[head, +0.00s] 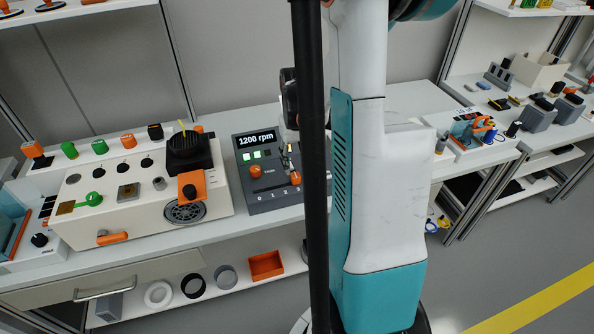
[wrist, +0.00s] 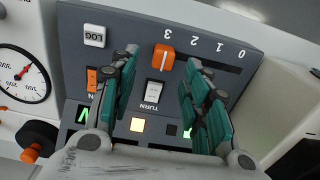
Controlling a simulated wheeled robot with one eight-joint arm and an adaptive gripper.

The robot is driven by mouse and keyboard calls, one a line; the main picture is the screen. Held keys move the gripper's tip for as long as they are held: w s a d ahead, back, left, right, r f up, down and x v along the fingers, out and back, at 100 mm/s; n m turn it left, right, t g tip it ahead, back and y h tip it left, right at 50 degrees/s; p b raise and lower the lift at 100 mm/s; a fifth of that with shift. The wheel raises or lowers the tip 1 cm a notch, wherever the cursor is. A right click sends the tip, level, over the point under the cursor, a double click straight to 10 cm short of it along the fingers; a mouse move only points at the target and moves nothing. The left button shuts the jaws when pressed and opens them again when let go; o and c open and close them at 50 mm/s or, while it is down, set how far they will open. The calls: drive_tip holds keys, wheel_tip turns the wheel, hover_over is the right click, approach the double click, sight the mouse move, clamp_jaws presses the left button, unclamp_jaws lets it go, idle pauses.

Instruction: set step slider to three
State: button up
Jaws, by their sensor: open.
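The dark grey control panel (head: 258,198) stands on the bench, with a display reading 1200 rpm. In the wrist view the panel (wrist: 130,22) appears upside down. Its orange slider knob (wrist: 164,58) sits close to the printed 3, at the left part of a slot that runs right toward 0. In the head view the orange knob (head: 296,178) is near the right end of the number row. My gripper (wrist: 162,66) is open, its teal fingers on either side of the knob with gaps showing. In the head view the gripper is largely hidden by a black column.
A white TURN rocker (wrist: 155,92) lies between my fingers; a LOG button (wrist: 94,37) is to the left. A round gauge (wrist: 22,75) is farther left. In the head view an orange dial (head: 255,171) is on the panel, and a cream console (head: 80,225) stands left of it.

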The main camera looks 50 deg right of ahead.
sight(297, 174)
wheel_tip(297, 174, up, 6)
idle(0.4)
idle(0.4)
